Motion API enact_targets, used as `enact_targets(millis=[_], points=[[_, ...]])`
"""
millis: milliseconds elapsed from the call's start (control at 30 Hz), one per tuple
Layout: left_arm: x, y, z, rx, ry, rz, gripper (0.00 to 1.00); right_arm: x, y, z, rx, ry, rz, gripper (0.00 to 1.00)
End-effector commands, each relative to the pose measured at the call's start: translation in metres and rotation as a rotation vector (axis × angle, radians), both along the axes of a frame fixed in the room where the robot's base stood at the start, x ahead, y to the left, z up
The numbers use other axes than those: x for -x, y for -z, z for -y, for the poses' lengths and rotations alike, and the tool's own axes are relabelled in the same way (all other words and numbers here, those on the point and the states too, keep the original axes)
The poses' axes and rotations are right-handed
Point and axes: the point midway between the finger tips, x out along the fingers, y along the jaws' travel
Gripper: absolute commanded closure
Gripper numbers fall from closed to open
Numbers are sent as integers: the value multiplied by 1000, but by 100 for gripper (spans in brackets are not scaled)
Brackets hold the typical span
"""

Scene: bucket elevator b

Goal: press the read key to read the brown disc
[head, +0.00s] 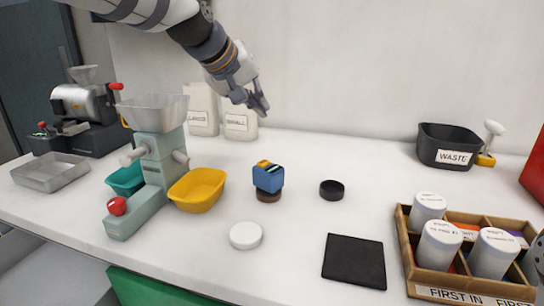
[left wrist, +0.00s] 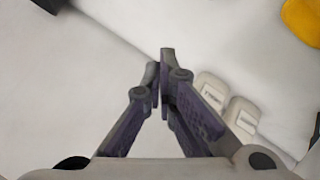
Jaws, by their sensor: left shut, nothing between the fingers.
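A small blue device (head: 269,178) with a yellow patch and a dark, striped face on top stands on the white counter. The brown disc (head: 268,195) shows directly under it, its top mostly hidden by the device. The yellow patch (head: 263,163) is at the device's upper left; I cannot tell whether it is the read key. My left gripper (head: 258,104) is shut and empty, in the air above and behind the device, apart from it. Its shut fingers also show in the left wrist view (left wrist: 160,82).
A black round piece (head: 331,190), a white lid (head: 246,236) and a black mat (head: 354,261) lie nearby. A yellow bowl (head: 197,190) and green mill (head: 150,170) stand left. A wooden crate (head: 410,275) stands right, a black waste bin (head: 446,147) behind. Two pale containers (head: 240,124) stand at the wall.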

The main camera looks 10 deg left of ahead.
Motion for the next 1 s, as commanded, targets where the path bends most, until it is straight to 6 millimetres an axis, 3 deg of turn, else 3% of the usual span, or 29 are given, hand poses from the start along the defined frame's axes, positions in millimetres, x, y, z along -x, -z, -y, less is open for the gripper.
enact_targets(millis=[267,733,1000], points=[[0,5,0,-1,1,-3,100,0,0,0,0,0,-1,60],[0,69,0,1,0,-5,100,0,0,0,0,0,0,60],[0,88,0,-1,1,-2,100,0,0,0,0,0,-1,60]])
